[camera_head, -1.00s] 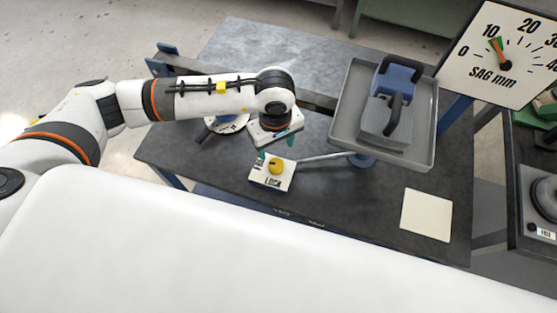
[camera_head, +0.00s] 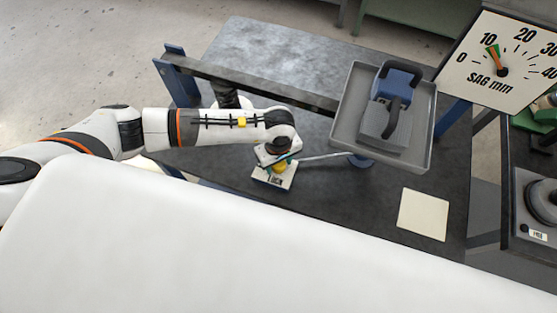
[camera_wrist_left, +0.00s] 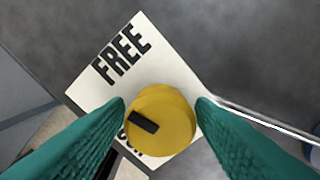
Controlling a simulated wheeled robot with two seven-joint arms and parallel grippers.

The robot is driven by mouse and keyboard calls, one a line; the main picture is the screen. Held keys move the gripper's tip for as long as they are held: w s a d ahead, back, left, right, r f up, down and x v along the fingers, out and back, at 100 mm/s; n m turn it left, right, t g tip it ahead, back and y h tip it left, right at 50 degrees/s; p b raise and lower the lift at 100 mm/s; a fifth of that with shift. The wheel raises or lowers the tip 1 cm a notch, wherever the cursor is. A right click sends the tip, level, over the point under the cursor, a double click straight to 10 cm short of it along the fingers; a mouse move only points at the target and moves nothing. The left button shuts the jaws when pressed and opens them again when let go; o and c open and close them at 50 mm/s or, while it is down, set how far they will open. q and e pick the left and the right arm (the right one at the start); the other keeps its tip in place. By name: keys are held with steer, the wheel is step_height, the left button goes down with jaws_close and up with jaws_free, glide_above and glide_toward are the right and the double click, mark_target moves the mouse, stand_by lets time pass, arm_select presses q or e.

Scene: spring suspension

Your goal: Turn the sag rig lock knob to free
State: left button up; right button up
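The yellow lock knob (camera_wrist_left: 160,120) sits on a white plate (camera_wrist_left: 110,85). It carries a short black mark, which lies on its lower left part in the left wrist view. The word FREE shows at the plate's upper left; the other word is mostly hidden by the knob and a finger. My left gripper (camera_wrist_left: 160,105) has a teal finger against each side of the knob, with no gap visible. In the head view my left gripper (camera_head: 280,160) is down over the knob (camera_head: 280,168) and partly covers the plate (camera_head: 272,180). My right gripper is not in view.
A grey tray (camera_head: 345,140) holding a weight with a handle (camera_head: 385,110) is right of the knob. A thin rod (camera_head: 325,156) runs from near the plate toward the tray's post. The SAG mm dial (camera_head: 520,75) and a blank cream card (camera_head: 423,214) are further right.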

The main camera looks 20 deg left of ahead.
arm_select(q)
steer(key=c, duration=0.7)
steer(key=m+b, duration=0.1)
steer(key=b, duration=0.2)
steer(key=shift+w+f+m, duration=0.1)
steer(key=shift+f+m, duration=0.15)
steer(key=shift+m, duration=0.15)
steer(key=shift+r+m+b, duration=0.15)
steer(key=shift+m+b, duration=0.35)
steer(key=shift+b, duration=0.05)
steer(key=shift+r, duration=0.15)
steer(key=o, duration=1)
